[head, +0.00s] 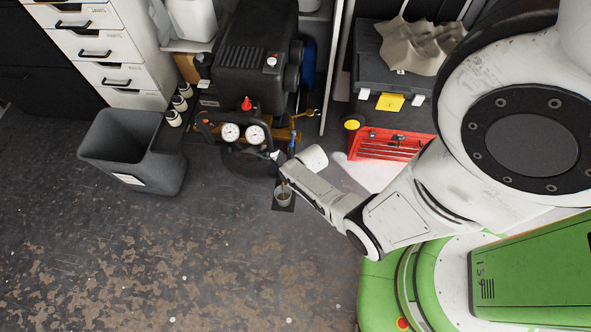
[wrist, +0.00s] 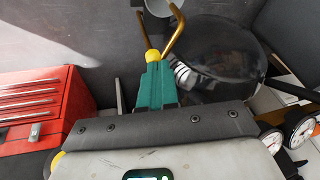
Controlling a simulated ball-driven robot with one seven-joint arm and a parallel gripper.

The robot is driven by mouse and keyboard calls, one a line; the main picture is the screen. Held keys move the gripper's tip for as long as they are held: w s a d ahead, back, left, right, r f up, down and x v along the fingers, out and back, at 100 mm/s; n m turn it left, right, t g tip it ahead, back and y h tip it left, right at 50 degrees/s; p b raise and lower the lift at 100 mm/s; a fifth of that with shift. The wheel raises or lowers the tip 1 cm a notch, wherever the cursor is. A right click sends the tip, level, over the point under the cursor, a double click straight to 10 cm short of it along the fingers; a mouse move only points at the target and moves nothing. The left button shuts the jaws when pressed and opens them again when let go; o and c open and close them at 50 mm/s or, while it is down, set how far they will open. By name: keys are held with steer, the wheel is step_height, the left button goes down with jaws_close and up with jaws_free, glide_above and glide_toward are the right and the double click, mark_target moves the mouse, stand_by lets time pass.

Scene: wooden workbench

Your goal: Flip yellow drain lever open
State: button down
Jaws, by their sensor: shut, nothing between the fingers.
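In the wrist view my gripper (wrist: 154,72) is shut, its teal fingers together with nothing between them. A small yellow piece (wrist: 152,56), which looks like the drain lever, shows right at the fingertips; I cannot tell whether they touch. A bent brass pipe (wrist: 177,32) runs beside it, along the black compressor tank (wrist: 220,60). A pale cup (wrist: 163,8) is partly visible beyond the pipe. In the head view the cup (head: 284,199) stands on the floor in front of the compressor (head: 252,70). There my arm hides the lever and the fingers.
A red toolbox (head: 385,145) stands right of the compressor and shows in the wrist view (wrist: 40,108). Two gauges (head: 243,132) face forward. A grey bin (head: 130,150) stands left, beside small bottles (head: 178,106). The floor in front is clear.

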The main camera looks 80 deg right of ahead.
steer(key=shift+d, duration=0.15)
steer(key=shift+w+d+r+b, duration=0.15)
steer(key=shift+w+d+b, duration=0.25)
steer(key=shift+d, duration=0.2)
steer(key=shift+r, duration=0.3)
steer(key=s+p+v, duration=0.2)
steer(key=p+v, duration=0.5)
steer(key=v, duration=0.6)
steer(key=shift+d+f, duration=0.15)
steer(key=shift+d, duration=0.05)
